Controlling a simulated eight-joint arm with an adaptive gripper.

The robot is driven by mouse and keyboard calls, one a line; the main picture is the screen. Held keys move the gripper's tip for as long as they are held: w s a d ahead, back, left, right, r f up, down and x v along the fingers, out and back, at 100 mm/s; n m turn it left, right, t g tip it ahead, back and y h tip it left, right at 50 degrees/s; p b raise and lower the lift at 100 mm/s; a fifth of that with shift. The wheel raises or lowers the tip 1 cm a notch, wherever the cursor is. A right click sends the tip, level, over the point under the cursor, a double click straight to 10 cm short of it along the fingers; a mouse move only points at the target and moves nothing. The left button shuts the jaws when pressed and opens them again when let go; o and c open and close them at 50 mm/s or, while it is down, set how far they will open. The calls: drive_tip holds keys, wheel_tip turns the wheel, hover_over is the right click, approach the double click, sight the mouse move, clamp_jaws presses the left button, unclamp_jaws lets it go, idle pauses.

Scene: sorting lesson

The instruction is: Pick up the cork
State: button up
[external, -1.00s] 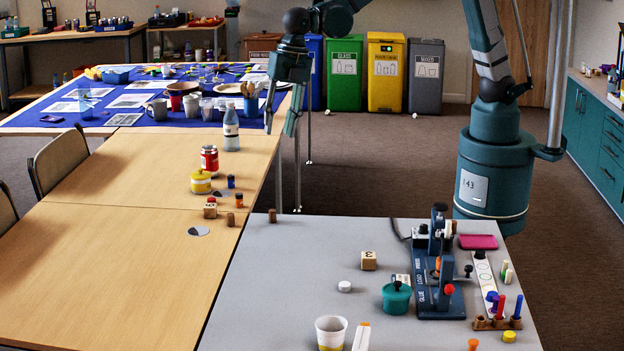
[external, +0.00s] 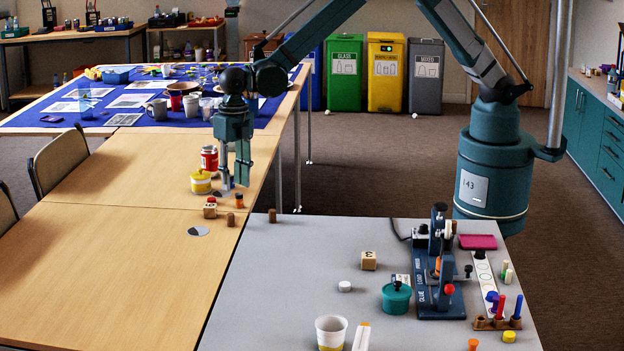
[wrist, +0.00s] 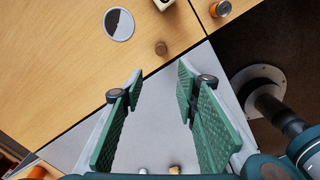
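A small brown cork (external: 230,219) stands on the wooden table near its right edge. It also shows in the wrist view (wrist: 161,48), beyond the fingertips and roughly in line with the gap between them. A second small brown cork-like cylinder (external: 272,215) stands at the far left corner of the grey table. My gripper (external: 234,184) is above the wooden table, pointing down, behind and above the first cork in the external view. In the wrist view its green pads (wrist: 158,85) are wide apart with nothing held between them.
A yellow jar (external: 201,182) and red can (external: 209,158) stand behind. The front of the wooden table is clear.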

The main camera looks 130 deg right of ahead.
drive_tip(key=n, duration=0.1)
hover_over(230, 214)
wheel_tip(230, 214, down, 5)
drive_tip(key=shift+w+d+r, duration=0.1)
drive_tip(key=shift+r, duration=0.05)
drive_tip(key=shift+f, duration=1.3)
drive_tip(key=shift+f+b, duration=0.45)
drive_tip(key=shift+f, duration=2.15)
drive_tip(key=c, duration=0.7)
